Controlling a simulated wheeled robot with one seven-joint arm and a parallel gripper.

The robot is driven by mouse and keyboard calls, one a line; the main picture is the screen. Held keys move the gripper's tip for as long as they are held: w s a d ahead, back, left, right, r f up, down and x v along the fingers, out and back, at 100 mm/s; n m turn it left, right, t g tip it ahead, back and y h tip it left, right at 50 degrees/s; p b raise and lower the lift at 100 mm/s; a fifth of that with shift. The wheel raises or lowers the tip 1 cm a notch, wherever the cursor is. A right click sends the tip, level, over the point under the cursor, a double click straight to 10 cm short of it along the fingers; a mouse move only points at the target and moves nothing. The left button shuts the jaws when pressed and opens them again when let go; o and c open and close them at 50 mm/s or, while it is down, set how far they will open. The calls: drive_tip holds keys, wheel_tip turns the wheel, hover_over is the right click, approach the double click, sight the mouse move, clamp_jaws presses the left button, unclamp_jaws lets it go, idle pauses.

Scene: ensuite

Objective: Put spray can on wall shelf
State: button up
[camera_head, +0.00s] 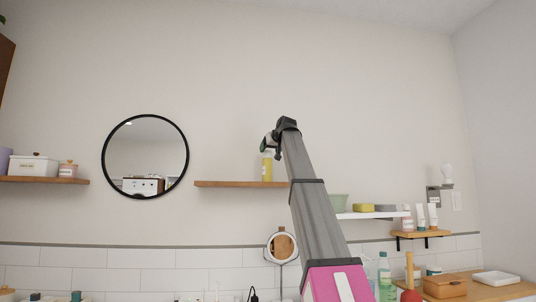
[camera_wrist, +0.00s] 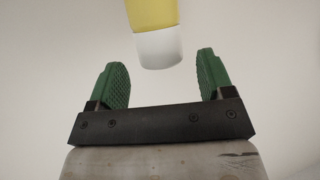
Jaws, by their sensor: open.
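The spray can (camera_head: 267,168) is yellow with a pale top. In the head view it looks upright at the right part of the wooden wall shelf (camera_head: 230,184), its base at the shelf's level. My gripper (camera_head: 265,145) is at the can's top, with my arm partly in front of the shelf's right end. In the wrist view the can's white end (camera_wrist: 159,48) and yellow body show between and beyond the green fingertips of my open gripper (camera_wrist: 165,68). Gaps show on both sides, and neither finger appears to touch it.
The rest of the wooden shelf is bare. A round mirror (camera_head: 145,157) hangs to its left, and another shelf (camera_head: 45,180) holds a white box and a jar. A white shelf (camera_head: 375,215) with a bowl is at right. Bottles stand below. The wall above is clear.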

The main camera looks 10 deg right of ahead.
drive_tip(key=v, duration=0.8)
drive_tip(key=shift+s+r, duration=0.2)
drive_tip(key=shift+s, duration=0.05)
